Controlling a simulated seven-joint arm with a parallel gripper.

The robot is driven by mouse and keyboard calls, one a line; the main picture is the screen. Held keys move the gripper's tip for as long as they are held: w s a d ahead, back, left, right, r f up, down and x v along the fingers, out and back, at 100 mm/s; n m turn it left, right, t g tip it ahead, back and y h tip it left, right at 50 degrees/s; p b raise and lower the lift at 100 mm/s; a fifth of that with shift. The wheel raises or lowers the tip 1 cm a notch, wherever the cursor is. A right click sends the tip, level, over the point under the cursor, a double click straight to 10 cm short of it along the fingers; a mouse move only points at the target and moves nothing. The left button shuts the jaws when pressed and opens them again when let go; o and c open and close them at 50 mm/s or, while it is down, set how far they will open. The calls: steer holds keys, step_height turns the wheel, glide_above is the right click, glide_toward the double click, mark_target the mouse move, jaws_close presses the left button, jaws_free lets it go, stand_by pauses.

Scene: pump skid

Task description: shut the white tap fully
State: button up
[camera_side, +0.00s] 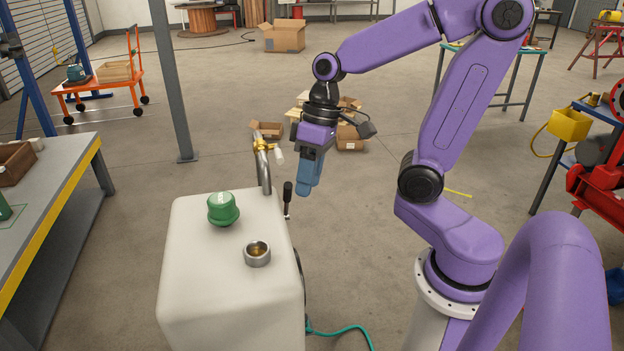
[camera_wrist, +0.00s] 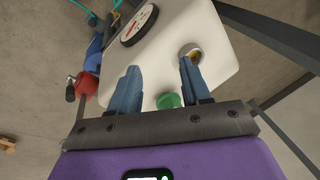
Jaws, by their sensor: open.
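A metal pipe (camera_side: 264,172) rises from the back of the white tank (camera_side: 185,285), with a brass valve (camera_side: 262,147) near its top. A small white piece (camera_side: 279,156), which looks like the white tap's handle, hangs at the right of the valve. How far it is turned is too small to tell. My gripper (camera_side: 305,188) points down, to the right of the pipe and apart from it. In the wrist view its blue fingers (camera_wrist: 158,72) are spread with nothing between the tips. I cannot make out the white tap in the wrist view.
A black lever (camera_side: 287,193) stands at the tank's right edge, close to my gripper. A green cap (camera_side: 223,209) and an open metal filler neck (camera_side: 257,253) are on the tank top. A round gauge (camera_wrist: 139,25) shows in the wrist view. Cardboard boxes (camera_side: 350,138) lie on the floor behind.

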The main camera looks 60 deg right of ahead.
mark_target(281, 154)
steer(key=shift+s+a+f+n, duration=0.2)
steer(key=shift+s+n, duration=0.1)
steer(key=shift+s, duration=0.15)
steer(key=s+a+f+n+h, duration=0.2)
steer(key=s+f+n+h, duration=0.1)
steer(key=s+n, duration=0.8)
steer(key=w+d+r+m+t+y, duration=0.1)
steer(key=w+d+r+m+y, duration=0.15)
steer(key=w+m, duration=0.5)
steer(key=w+d+r+m+y, duration=0.1)
steer(key=w+d+r+m, duration=0.2)
steer(key=w+m, duration=0.45)
steer(key=w+d+r+m+t+h, duration=0.1)
steer(key=d+r+m+t, duration=0.2)
steer(key=d+m, duration=0.25)
steer(key=w+d+r+m+t+h, duration=0.1)
steer(key=d+r+m+t+h, duration=0.2)
steer(key=d, duration=0.4)
steer(key=shift+m+y, duration=0.65)
steer(key=shift+y, duration=0.1)
steer(key=x, duration=1.7)
steer(key=shift+w+a+f, duration=0.1)
steer(key=shift+f, duration=0.05)
